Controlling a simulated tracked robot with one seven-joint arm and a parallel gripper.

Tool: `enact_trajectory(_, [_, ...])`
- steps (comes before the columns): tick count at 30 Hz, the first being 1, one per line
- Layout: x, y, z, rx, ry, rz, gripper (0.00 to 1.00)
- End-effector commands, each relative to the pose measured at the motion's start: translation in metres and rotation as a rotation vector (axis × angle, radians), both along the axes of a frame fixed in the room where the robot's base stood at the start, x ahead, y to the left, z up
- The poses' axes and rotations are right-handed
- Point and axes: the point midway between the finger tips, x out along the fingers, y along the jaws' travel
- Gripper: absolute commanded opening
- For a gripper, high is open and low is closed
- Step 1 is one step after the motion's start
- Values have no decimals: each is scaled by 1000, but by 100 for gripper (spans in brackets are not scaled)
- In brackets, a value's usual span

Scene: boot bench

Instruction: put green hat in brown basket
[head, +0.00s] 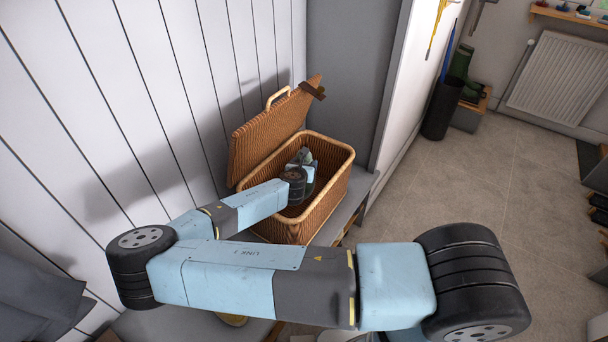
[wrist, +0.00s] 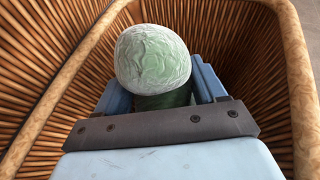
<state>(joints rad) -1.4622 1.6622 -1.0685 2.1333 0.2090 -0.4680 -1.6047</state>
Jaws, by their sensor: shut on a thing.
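The brown basket (head: 328,205) is a wicker box on a bench against the white panelled wall, its lid (head: 262,130) standing open. My gripper (head: 307,165) reaches down into the basket's opening. In the wrist view my gripper (wrist: 170,95) has its blue fingers shut on the green hat (wrist: 153,58), a pale green rounded bundle with darker green below it. The basket's woven walls (wrist: 245,40) surround the hat and fingers. The hat also shows small in the head view (head: 304,155), mostly hidden by my arm. Whether it touches the basket floor cannot be told.
A dark umbrella bin (head: 441,108) and green boots (head: 461,62) stand beyond the bench at the right. A radiator (head: 560,75) hangs on the far wall. The floor (head: 400,200) between is clear. Grey cloth (head: 35,300) hangs at the lower left.

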Motion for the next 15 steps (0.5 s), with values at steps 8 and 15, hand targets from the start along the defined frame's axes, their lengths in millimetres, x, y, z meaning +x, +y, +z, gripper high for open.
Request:
enact_trajectory(8, [0, 1, -25, -3, 2, 3, 22])
enact_trajectory(15, [0, 1, -39, 0, -1, 2, 22])
